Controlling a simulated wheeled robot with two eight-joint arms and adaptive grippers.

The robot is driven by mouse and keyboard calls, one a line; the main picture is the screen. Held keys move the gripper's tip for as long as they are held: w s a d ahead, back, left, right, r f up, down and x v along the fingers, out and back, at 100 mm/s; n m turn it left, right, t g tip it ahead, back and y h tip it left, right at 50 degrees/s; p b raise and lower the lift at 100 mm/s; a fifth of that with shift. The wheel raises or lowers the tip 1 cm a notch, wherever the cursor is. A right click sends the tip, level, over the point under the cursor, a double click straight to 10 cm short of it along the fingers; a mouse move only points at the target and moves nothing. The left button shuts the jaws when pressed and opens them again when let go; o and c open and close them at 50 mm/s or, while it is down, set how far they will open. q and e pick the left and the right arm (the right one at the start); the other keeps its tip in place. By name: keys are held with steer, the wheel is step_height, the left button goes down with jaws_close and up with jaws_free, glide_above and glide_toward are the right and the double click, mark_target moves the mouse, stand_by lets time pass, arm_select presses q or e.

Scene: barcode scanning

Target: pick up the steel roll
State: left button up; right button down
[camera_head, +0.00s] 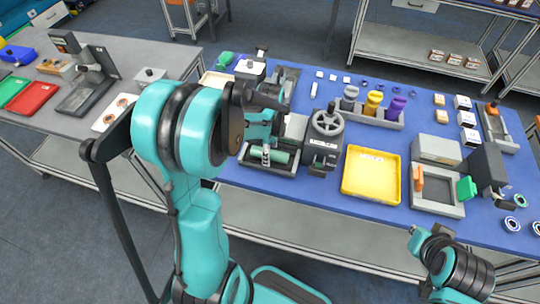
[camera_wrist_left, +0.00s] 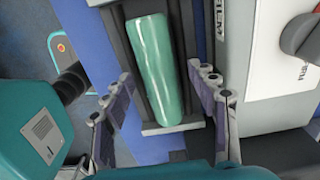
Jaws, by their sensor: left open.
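The steel roll is a green cylinder (camera_head: 280,156) lying in a grey tray at the front edge of the blue table. In the left wrist view the roll (camera_wrist_left: 155,65) fills most of the tray's length. My left gripper (camera_head: 266,152) is over the tray, partly hidden by its own arm in the head view. In the left wrist view the gripper (camera_wrist_left: 165,82) is open, one finger on each side of the roll, with visible space between fingers and roll. Part of my right arm shows at the lower right of the head view; its gripper is not visible.
A grey machine with a handwheel (camera_head: 326,123) stands close right of the roll. A yellow tray (camera_head: 371,174) is farther right, then a grey scanning fixture (camera_head: 437,190). Coloured cylinders (camera_head: 373,103) stand in a rack behind. A grey table (camera_head: 150,66) is at left.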

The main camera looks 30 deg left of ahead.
arm_select(q)
steer(key=shift+c, duration=0.3)
jaws_close()
steer(key=shift+r, duration=0.1)
